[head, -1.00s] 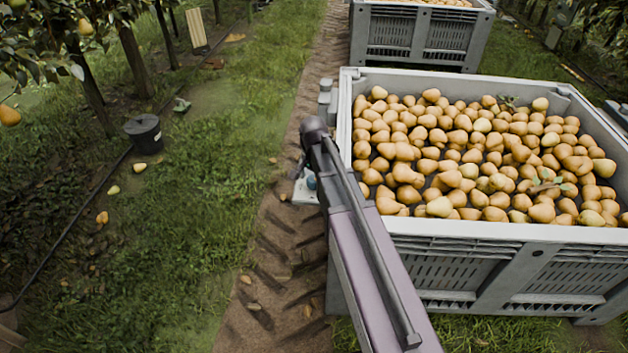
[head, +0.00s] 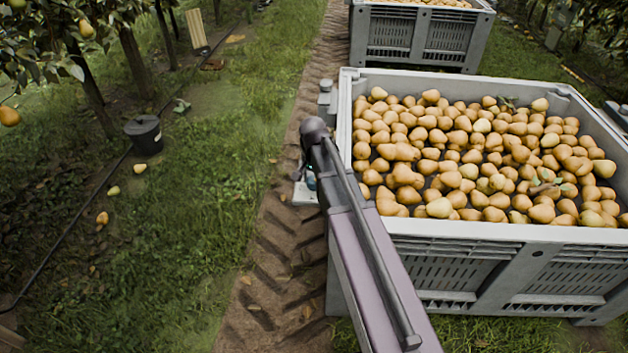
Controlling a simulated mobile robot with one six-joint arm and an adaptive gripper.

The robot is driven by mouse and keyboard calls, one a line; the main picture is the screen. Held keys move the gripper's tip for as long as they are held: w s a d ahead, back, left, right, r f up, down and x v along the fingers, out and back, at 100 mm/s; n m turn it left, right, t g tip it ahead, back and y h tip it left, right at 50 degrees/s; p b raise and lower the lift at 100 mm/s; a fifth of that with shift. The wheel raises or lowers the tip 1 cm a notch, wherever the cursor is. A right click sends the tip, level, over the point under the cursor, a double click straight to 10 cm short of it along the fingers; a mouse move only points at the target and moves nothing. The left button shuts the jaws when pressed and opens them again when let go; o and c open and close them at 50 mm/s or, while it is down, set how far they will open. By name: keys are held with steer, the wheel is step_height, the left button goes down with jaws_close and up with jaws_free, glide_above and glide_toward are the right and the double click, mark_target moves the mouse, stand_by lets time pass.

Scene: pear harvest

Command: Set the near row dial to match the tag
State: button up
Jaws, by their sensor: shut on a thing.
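My arm reaches up from the bottom of the head view, and its dark joint is beside the near bin's left side. My gripper cannot be made out; it seems hidden behind my own arm. A pale plate-like thing (head: 303,194) with a small teal part (head: 310,181) shows just left of the arm, low over the dirt track and mostly covered by it. I cannot tell whether it belongs to the dial. No dial face or tag can be read.
A grey bin (head: 455,230) full of pears stands right of my arm, with a small grey box (head: 326,104) at its far left corner. Another pear bin (head: 415,40) is behind. A black bucket (head: 145,134) and a dark hose (head: 75,228) are left.

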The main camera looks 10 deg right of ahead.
steer(key=o, duration=1.1)
steer(key=shift+o, duration=0.2)
steer(key=shift+m, duration=0.4)
